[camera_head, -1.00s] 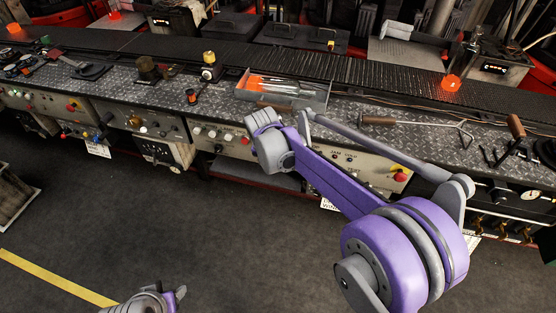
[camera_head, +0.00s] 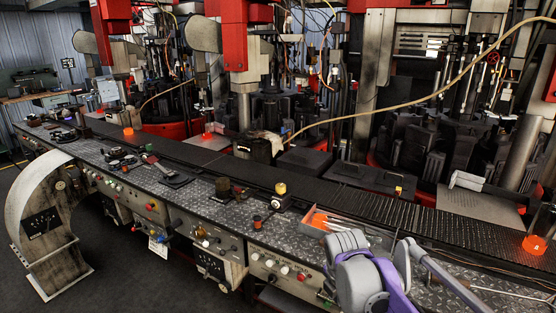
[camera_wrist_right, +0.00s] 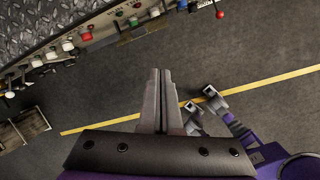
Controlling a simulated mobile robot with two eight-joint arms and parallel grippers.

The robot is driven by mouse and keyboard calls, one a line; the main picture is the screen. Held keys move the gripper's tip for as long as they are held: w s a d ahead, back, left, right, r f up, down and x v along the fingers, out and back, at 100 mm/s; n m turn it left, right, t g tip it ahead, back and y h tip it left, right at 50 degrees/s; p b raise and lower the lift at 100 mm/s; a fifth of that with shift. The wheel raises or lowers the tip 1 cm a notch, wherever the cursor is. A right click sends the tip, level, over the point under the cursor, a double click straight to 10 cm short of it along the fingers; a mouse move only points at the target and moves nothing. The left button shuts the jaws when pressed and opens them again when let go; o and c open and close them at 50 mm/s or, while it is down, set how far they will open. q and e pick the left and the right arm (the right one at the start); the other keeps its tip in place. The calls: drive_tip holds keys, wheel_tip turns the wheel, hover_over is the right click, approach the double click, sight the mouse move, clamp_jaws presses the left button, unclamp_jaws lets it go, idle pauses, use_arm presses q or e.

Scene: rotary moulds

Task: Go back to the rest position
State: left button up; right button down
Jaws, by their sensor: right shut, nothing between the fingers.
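My right gripper (camera_wrist_right: 161,76) shows in the right wrist view, its two grey fingers together with nothing between them. It points over the dark floor, with the panel knobs beyond its tips. In the head view my purple and grey right arm is at the bottom right, in front of the bench, and its fingertips cannot be made out. Grey and purple parts at the right of the wrist view look like my left arm. Its jaw state cannot be told, and it does not show in the head view.
A long metal workbench (camera_head: 205,205) with knobs and buttons on its front runs beside the right arm. A grey tray (camera_head: 311,217) with orange-handled tools stands on it. Large rotary machines stand behind. The floor (camera_wrist_right: 255,45) with a yellow line (camera_wrist_right: 270,78) looks clear.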

drive_tip(key=s+d+f+m+t+p, duration=0.1)
drive_tip(key=s+f+m+p, duration=0.1)
drive_tip(key=s+m, duration=1)
drive_tip(key=s+f+m+t+y+p, duration=0.1)
drive_tip(key=s+m+p, duration=0.1)
drive_tip(key=s+m, duration=0.9)
drive_tip(key=shift+s+d+f+m, duration=0.35)
drive_tip(key=shift+d+f+m, duration=0.05)
drive_tip(key=shift+m, duration=0.3)
